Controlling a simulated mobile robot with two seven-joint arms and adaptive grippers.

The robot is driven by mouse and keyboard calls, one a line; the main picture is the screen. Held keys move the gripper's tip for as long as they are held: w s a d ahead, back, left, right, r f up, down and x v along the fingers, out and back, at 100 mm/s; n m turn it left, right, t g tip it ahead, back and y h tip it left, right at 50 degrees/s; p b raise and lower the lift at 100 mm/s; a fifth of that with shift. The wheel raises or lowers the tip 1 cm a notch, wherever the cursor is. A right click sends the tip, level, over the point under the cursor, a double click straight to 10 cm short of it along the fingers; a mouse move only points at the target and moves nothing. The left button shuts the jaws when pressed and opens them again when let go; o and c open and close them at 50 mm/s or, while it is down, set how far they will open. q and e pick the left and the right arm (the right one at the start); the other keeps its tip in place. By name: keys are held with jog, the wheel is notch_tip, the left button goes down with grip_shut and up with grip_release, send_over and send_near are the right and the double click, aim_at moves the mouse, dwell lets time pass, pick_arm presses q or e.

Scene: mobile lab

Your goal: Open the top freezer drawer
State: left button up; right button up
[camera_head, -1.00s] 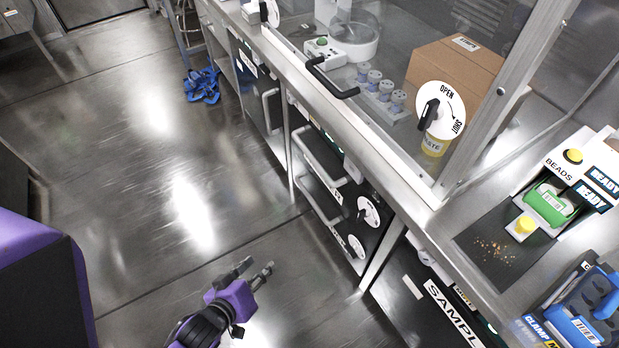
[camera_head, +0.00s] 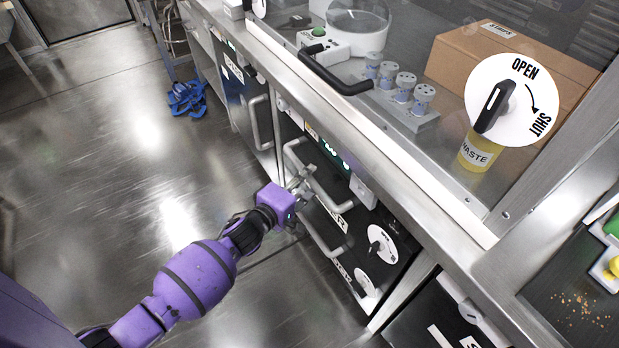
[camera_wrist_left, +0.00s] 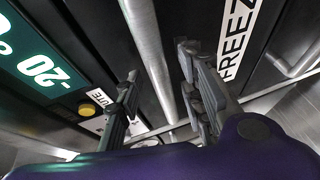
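The freezer's top drawer (camera_head: 352,218) is under the counter and looks shut. Its bar handle (camera_head: 296,156) is partly hidden by my left gripper (camera_head: 302,186). In the left wrist view the handle (camera_wrist_left: 148,45) runs between the two fingers of the left gripper (camera_wrist_left: 160,64), with a gap visible on each side. The fingers are open. A FREEZER label (camera_wrist_left: 236,40) is to the right of the handle, and a green display reading -20 (camera_wrist_left: 42,72) is to the left. A white dial (camera_head: 382,243) is on the drawer front. My right gripper is not in view.
A lower drawer handle (camera_head: 322,236) lies just below. A counter edge (camera_head: 340,135) and a glass hood with a black handle (camera_head: 335,78) are above. The floor (camera_head: 110,180) in front is clear, apart from blue items (camera_head: 187,98) farther back.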

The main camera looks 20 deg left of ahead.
pick_arm(q)
jog(key=shift+x, duration=0.8)
grip_shut()
